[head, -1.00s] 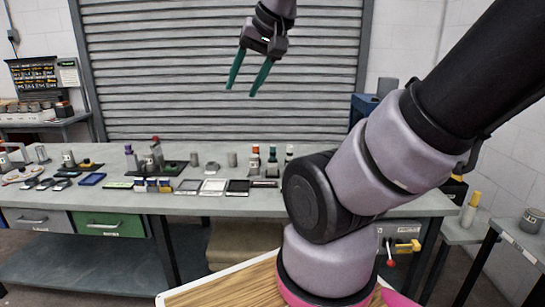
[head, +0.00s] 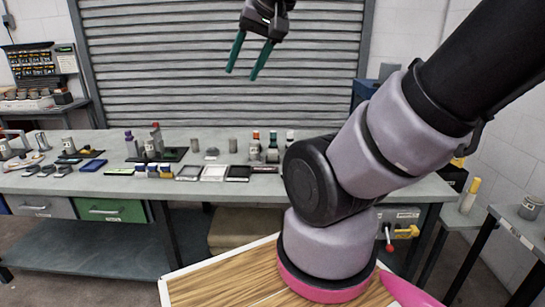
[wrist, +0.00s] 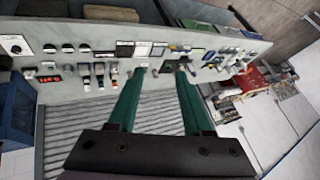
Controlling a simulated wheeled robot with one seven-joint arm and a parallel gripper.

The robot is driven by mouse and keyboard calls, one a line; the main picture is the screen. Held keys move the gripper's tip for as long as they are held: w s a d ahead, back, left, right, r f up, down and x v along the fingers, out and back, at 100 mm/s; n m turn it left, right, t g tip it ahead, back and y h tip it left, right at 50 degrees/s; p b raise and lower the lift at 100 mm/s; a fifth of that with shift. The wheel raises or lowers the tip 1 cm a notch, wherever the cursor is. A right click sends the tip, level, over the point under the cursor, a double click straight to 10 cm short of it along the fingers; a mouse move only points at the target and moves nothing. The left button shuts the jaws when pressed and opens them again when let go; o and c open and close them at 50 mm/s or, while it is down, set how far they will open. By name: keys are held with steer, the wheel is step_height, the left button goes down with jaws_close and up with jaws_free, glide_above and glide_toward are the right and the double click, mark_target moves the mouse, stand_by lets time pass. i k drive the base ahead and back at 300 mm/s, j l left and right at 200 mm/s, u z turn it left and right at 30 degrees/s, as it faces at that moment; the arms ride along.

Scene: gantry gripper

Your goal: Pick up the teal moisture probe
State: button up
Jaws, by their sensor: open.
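My gripper (head: 242,75) has two long teal fingers. It hangs open and empty in front of the shutter, high above the bench in the head view. In the wrist view the open fingers (wrist: 160,72) point toward the bench and its row of small items. I cannot pick out a teal moisture probe for sure.
The long grey workbench (head: 230,190) carries grey cylinders, flat trays and a dark tray (head: 172,155) with upright items. A green drawer (head: 112,210) sits below. A wooden-topped surface (head: 225,285) lies in front. A side table (head: 495,235) stands right. The air around my gripper is clear.

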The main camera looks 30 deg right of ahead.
mark_target(272, 134)
steer(key=i+l+z, duration=0.65)
steer(key=i, duration=0.3)
